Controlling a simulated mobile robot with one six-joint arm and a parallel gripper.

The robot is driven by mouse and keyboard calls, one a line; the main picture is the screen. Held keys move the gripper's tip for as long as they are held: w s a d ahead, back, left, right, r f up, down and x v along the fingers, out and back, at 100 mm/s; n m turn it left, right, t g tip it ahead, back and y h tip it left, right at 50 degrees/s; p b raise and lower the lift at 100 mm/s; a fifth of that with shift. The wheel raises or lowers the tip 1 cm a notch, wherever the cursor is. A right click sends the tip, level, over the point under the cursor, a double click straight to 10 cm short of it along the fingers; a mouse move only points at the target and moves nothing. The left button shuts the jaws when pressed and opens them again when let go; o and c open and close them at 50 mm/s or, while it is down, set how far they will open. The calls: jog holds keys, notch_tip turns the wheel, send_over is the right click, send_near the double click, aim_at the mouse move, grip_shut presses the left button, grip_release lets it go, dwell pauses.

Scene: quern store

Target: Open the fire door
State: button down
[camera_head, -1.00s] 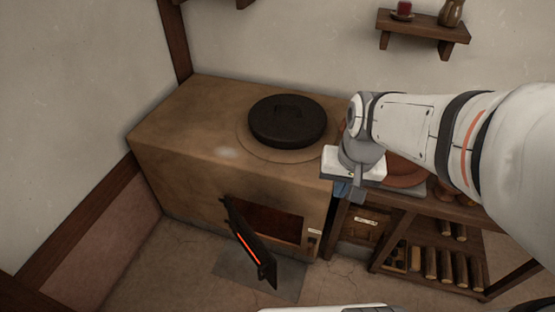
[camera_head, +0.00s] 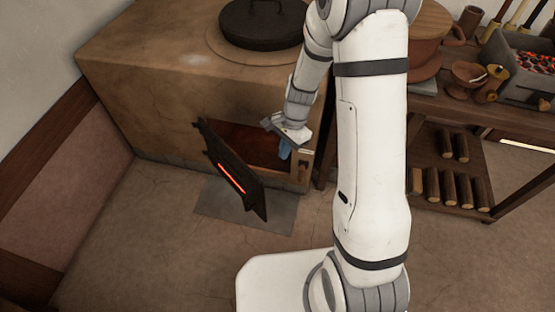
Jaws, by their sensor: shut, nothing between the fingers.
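The fire door (camera_head: 234,172) is a dark metal panel with a glowing orange-red slot. It stands swung out from the front of the clay stove (camera_head: 150,95), hinged at its left side. The dark reddish firebox opening (camera_head: 250,145) shows behind it. My gripper (camera_head: 285,153) is at the right part of the opening, to the right of the door and apart from it in the picture. Its bluish fingers look small and closed, with nothing seen between them. My arm hides part of the stove's right side.
A black lidded pot (camera_head: 262,22) sits on the stove top. A wooden shelf table (camera_head: 440,105) to the right carries bowls, a tray of embers (camera_head: 530,65) and several logs below. A grey floor plate (camera_head: 265,215) lies under the door. The floor at left is clear.

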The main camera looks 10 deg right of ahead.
jog(key=s+a+f+b, duration=0.3)
jog(key=a+f+b, duration=0.1)
jog(key=f, duration=0.3)
jog(key=shift+s+a+f+b, duration=0.2)
jog(key=shift+a+f+b, duration=0.1)
jog(key=shift+a+f, duration=0.15)
